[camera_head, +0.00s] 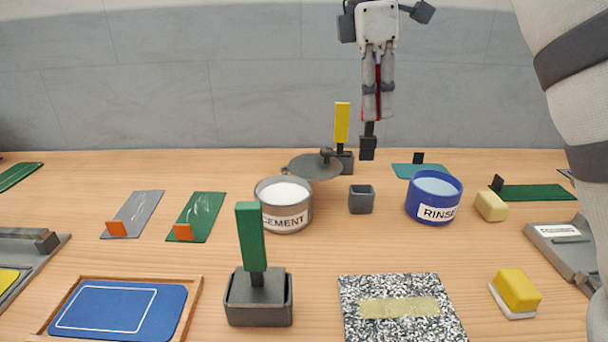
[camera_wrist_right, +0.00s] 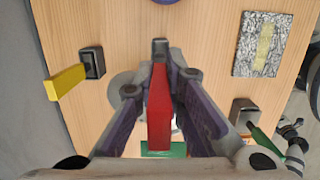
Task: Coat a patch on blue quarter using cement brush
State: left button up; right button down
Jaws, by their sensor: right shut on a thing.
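My right gripper (camera_head: 378,95) hangs at the top centre, high above the back of the table. It is shut on a red-handled brush (camera_head: 378,78) whose dark head (camera_head: 368,147) points down. In the wrist view the red handle (camera_wrist_right: 159,105) lies between the fingers. The blue quarter (camera_head: 120,308) is a blue panel with a white outline in a wooden tray (camera_head: 188,317) at the front left, well away from the brush. The cement pot (camera_head: 285,220) stands open with white content, left of the brush. My left gripper is not in view.
A green-handled brush (camera_head: 251,240) and a yellow-handled brush (camera_head: 342,125) stand in holders. A small grey holder (camera_head: 362,200) is empty. The blue rinse pot (camera_head: 434,205), a speckled board (camera_head: 400,330) and a yellow block (camera_head: 517,290) are on the right. A grey lid (camera_head: 315,168) lies behind the cement pot.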

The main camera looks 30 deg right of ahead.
dwell(0.5)
jog(key=w+a+t+y, duration=0.2)
jog(key=w+a+y, duration=0.1)
jog(key=a, duration=0.7)
jog(key=shift+y, duration=0.3)
jog(key=shift+d+x, duration=0.15)
jog(key=shift+x, duration=1.2)
jog(key=shift+d+x, duration=0.15)
jog(key=shift+x, duration=1.25)
jog(key=shift+s+f, duration=0.15)
jog(key=shift+f, duration=0.45)
jog(key=a+v, duration=0.1)
jog(key=v, duration=0.6)
jog(key=shift+w, duration=0.45)
jog(key=shift+a, duration=0.1)
